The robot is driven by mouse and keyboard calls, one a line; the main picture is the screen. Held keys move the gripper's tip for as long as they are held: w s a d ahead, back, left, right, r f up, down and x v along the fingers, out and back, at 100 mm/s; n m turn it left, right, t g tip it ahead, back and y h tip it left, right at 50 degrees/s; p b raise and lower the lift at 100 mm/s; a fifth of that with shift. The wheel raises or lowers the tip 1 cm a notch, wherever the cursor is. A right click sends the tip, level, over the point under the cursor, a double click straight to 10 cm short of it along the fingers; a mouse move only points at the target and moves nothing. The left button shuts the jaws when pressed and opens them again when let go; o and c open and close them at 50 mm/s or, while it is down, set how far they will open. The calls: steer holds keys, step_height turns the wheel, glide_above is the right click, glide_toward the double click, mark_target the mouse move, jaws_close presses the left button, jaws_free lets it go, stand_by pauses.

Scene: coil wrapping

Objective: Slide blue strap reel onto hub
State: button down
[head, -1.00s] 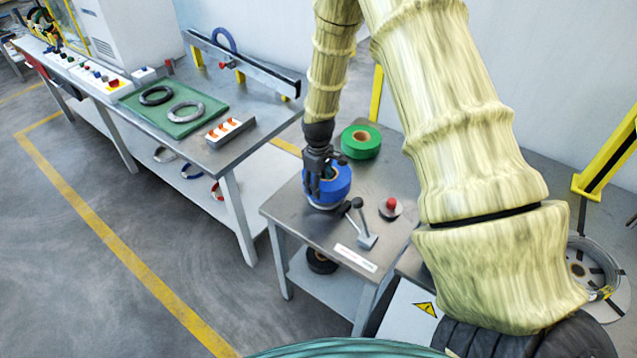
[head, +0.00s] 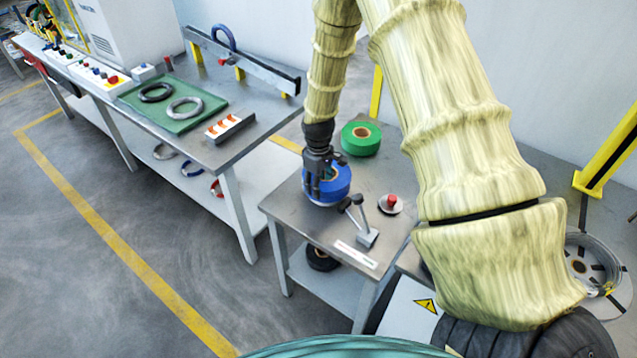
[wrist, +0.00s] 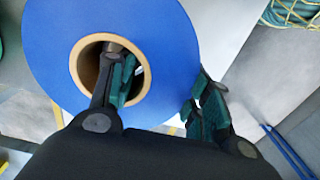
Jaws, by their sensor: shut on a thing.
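The blue strap reel (head: 340,190) is at the near left of the small grey table, with its tan core facing up. In the wrist view the reel (wrist: 50,55) fills the upper left. My gripper (head: 318,182) is above it, shut on its ring: in the wrist view (wrist: 165,90) one finger is inside the core and the other is outside the rim. I cannot tell whether the reel touches the table. A round grey plate with a red-topped post (head: 391,203) stands to its right; I cannot tell if this is the hub.
A green reel (head: 361,138) lies behind on the same table (head: 300,220). A black-knobbed lever (head: 362,225) stands close to the right of the blue reel. A long bench (head: 240,155) with a green mat is at the left.

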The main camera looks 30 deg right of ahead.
steer(key=shift+f+b, duration=0.4)
steer(key=shift+f, duration=0.45)
steer(key=c, duration=0.6)
jaws_free()
steer(key=shift+w, duration=0.1)
steer(key=shift+d, duration=0.1)
steer(key=shift+r, duration=0.15)
steer(key=shift+w+d+r, duration=0.1)
steer(key=shift+r, duration=0.15)
steer(key=r, duration=1.1)
steer(key=shift+s+a, duration=0.25)
steer(key=shift+a, duration=0.05)
